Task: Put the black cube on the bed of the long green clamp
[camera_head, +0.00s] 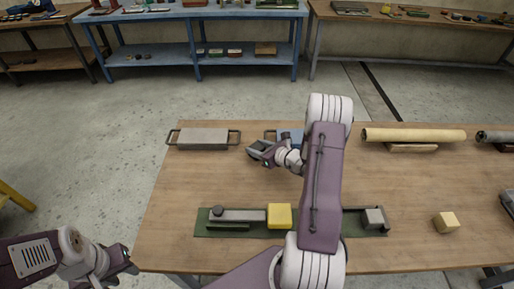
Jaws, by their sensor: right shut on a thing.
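The long green clamp (205,228) lies on the wooden table. A grey bar with a round knob is at its left, a yellow block (279,215) in the middle and a grey block at its right end. My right arm crosses in front and hides part of its bed. My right gripper (259,152) is above the table behind the clamp, shut on a small dark thing that looks like the black cube (265,147), mostly hidden by the fingers. My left gripper (122,266) is low at the left, off the table's front left edge, and its opening is unclear.
A grey block with handles (203,138) and a partly hidden blue one (290,135) lie at the back. A beige roll (414,135) rests on a support. A pale yellow cube (446,222) sits at the right. Table between clamp and back row is mostly clear.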

